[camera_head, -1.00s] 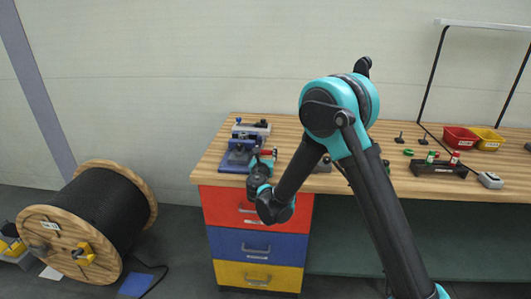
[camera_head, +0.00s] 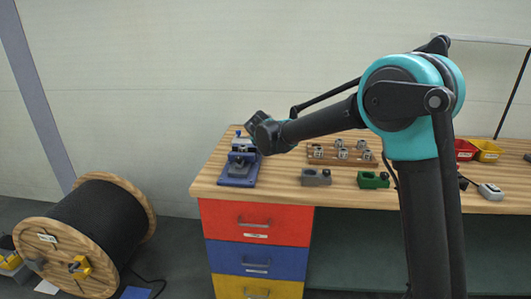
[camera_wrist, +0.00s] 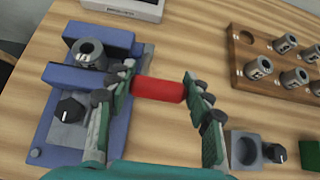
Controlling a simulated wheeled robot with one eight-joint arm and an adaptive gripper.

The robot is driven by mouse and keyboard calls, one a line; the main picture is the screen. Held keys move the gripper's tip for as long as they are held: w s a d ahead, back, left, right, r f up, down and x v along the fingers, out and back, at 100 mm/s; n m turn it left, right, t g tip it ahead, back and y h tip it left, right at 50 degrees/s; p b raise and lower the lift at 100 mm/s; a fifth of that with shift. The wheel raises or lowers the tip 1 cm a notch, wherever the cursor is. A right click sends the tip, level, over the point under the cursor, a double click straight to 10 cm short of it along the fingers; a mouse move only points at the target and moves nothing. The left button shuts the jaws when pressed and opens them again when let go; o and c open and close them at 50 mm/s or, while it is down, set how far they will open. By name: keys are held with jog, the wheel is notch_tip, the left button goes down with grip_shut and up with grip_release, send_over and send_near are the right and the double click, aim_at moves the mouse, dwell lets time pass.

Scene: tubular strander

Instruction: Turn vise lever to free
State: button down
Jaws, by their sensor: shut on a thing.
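The blue vise (camera_head: 238,172) stands at the left end of the workbench. In the wrist view the vise (camera_wrist: 62,78) holds a grey hollow cylinder (camera_wrist: 90,57) between its jaws, and a black knob sits in front. The red lever handle (camera_wrist: 158,90) sticks out from the vise's right side. My gripper (camera_wrist: 160,92) has one finger on each side of the handle and is shut on it. In the head view my wrist hangs above and behind the vise, and the fingers are hidden.
A wooden rack (camera_wrist: 275,65) with several grey collars lies to the right. A grey block (camera_head: 316,177) and a green block (camera_head: 373,180) stand nearer the bench's front edge. Red and yellow bins are farther right. A cable reel (camera_head: 85,235) stands on the floor at left.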

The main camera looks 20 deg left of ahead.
jog(key=shift+w+a+r, duration=0.15)
jog(key=shift+w+r, duration=0.35)
jog(key=shift+w, duration=0.1)
jog(key=shift+w+a+r, duration=0.15)
jog(key=shift+w+r, duration=0.35)
jog(key=shift+w, duration=0.05)
jog(key=c, duration=0.6)
grip_release()
jog(key=shift+c, duration=0.2)
jog(key=v, duration=1.2)
